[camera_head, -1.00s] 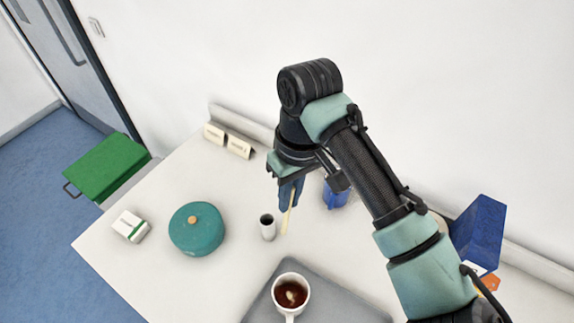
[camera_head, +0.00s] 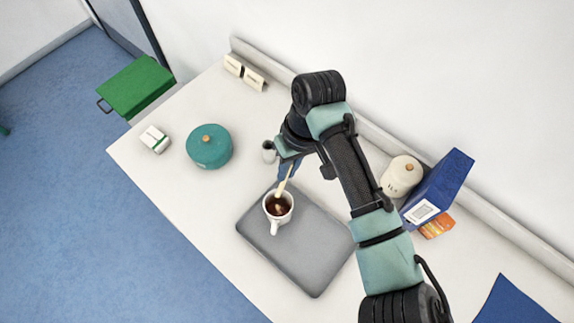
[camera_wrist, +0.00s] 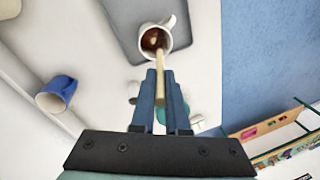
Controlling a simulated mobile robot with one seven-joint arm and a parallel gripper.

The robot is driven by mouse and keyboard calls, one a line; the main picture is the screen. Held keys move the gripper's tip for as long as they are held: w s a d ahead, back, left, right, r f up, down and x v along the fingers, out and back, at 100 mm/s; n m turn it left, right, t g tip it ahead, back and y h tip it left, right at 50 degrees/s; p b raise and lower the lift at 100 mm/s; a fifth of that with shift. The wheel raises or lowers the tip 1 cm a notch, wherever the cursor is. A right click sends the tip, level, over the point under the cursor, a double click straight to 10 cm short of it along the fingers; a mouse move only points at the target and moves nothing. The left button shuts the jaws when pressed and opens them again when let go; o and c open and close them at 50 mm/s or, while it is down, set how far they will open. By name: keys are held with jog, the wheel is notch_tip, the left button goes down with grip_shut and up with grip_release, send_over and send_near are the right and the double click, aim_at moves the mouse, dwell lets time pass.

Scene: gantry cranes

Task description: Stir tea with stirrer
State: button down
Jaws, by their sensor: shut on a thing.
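A white mug of dark tea (camera_head: 278,208) stands upright on a grey tray (camera_head: 312,262). My gripper (camera_head: 290,163) is above and just behind the mug, shut on a pale wooden stirrer (camera_head: 284,182). The stirrer slants down, and its lower end is over or in the mug's opening. In the wrist view the stirrer (camera_wrist: 161,75) runs from between the blue fingers (camera_wrist: 160,100) to the tea in the mug (camera_wrist: 155,42). I cannot tell how deep its tip is.
A small grey-white cup (camera_head: 269,152) and a teal lidded pot (camera_head: 209,150) stand left of my gripper. A cream canister (camera_head: 401,176), a blue box (camera_head: 438,187) and an orange packet (camera_head: 437,226) are at right. A blue mug (camera_wrist: 57,93) shows in the wrist view. The front-left table is clear.

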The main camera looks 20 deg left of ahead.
notch_tip(320, 180, down, 13)
jog(key=b, duration=0.8)
jog(key=shift+b, duration=0.35)
jog(key=shift+s+a+f, duration=0.1)
jog(key=shift+a, duration=0.1)
dwell(0.3)
